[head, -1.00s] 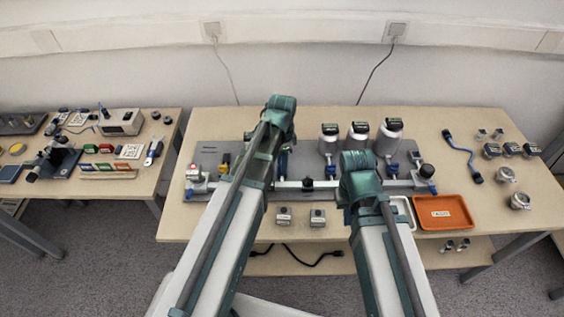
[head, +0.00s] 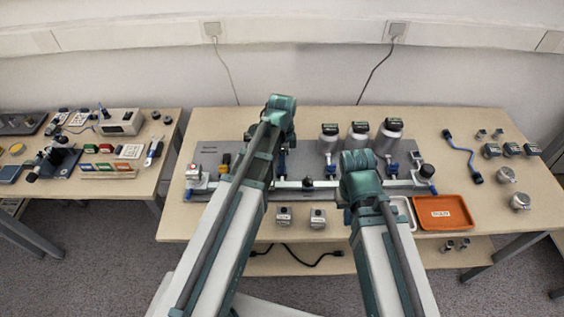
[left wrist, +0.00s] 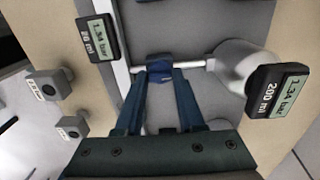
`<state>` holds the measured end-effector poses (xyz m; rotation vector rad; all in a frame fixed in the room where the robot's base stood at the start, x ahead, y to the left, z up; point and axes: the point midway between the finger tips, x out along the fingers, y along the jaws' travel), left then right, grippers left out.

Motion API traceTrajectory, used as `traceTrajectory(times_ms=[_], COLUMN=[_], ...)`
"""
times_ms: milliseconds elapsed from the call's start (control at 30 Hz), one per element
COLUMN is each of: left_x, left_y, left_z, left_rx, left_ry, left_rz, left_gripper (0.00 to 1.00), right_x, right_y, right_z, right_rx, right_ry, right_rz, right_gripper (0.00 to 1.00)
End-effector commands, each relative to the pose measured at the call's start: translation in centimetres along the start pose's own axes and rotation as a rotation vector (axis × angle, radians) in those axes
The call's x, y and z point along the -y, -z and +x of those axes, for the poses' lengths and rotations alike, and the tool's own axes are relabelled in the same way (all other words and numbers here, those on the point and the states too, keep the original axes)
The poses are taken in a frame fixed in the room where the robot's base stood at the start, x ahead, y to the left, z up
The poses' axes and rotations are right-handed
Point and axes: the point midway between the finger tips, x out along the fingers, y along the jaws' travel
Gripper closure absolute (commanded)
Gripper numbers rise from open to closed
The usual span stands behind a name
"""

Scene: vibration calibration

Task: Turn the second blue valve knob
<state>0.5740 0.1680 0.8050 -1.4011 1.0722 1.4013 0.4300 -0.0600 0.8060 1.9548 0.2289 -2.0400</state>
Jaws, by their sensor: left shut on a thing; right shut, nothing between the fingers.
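In the left wrist view a blue valve knob (left wrist: 159,67) sits on a pale pipe that leads to a silver bottle (left wrist: 238,62) with a display marked 200 ml. My left gripper (left wrist: 158,76) is shut on this knob, one finger on each side. In the head view my left arm hides the knob and most of the gripper. Other blue valves (head: 388,168) show by the bottles further right. My right gripper (head: 347,214) is shut and empty, mostly hidden behind its own arm above the front of the bench.
Silver bottles (head: 389,140) with displays stand at the back of the grey panel (head: 208,158). Two small grey blocks (head: 318,217) lie at the table's front. An orange tray (head: 444,226) is at the right. A second display (left wrist: 98,38) is near the left fingers.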

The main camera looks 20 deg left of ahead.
Motion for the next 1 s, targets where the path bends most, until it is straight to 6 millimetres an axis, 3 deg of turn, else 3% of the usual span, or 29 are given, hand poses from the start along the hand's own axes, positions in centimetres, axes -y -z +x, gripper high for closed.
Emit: traceTrajectory(times_ms=[133, 167, 300, 733, 1000], left_x=[0.0, 0.0, 0.0, 0.0, 0.0], left_y=[0.0, 0.0, 0.0, 0.0, 0.0], left_z=[0.0, 0.0, 0.0, -0.4, -2.8], left_rx=[0.0, 0.0, 0.0, 0.0, 0.0], left_ry=[-0.001, -0.001, -0.001, 0.0, 0.0], left_rz=[0.001, 0.001, 0.0, -0.001, -0.001], left_gripper=[1.0, 0.59, 0.33, 0.32, 0.32], right_x=[0.0, 0.0, 0.0, 0.0, -0.3], right_y=[0.0, 0.0, 0.0, 0.0, -0.2], right_z=[0.0, 0.0, 0.0, -0.4, -2.8], right_rx=[0.0, 0.0, 0.0, 0.0, 0.0], right_ry=[0.0, 0.0, 0.0, 0.0, 0.0], right_rz=[0.0, 0.0, 0.0, 0.0, 0.0], right_gripper=[1.0, 1.0, 1.0, 1.0, 1.0])
